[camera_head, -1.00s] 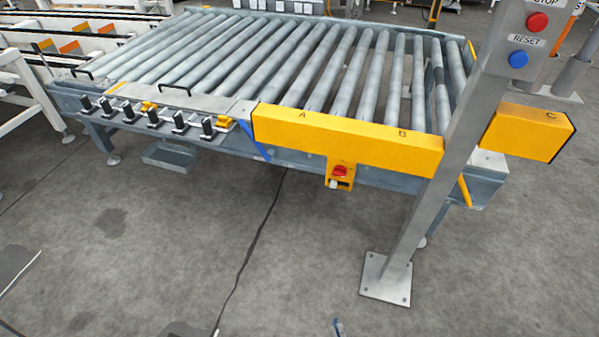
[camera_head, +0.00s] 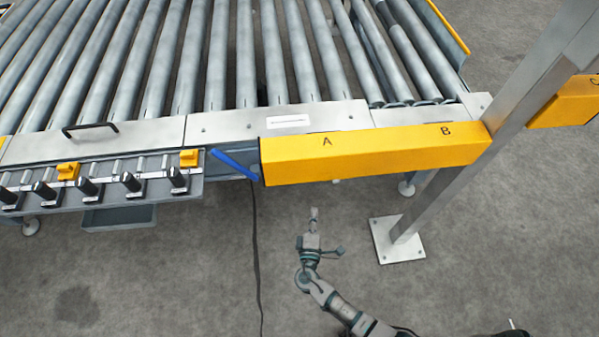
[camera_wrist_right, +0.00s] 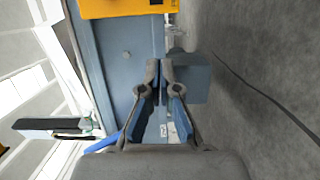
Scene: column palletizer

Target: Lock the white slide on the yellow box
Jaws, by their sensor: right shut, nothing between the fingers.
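The small yellow box with the white slide cannot be made out in the head view; the long yellow beam lettered A and B (camera_head: 375,155) covers the area where it hung. My right gripper (camera_head: 313,213) is below the beam, in front of the conveyor's side, apart from the beam. In the right wrist view the gripper (camera_wrist_right: 161,62) is shut and empty in front of the blue-grey frame (camera_wrist_right: 112,55). A yellow part (camera_wrist_right: 115,7) shows at the top edge; I cannot tell whether it is the beam or the box. My left gripper is out of view.
A blue lever (camera_head: 235,164) sticks out left of the beam. Black clamps and yellow catches (camera_head: 189,158) line the front rail at left. A metal post (camera_head: 440,185) with a floor plate stands at right. The floor before the conveyor is mostly clear.

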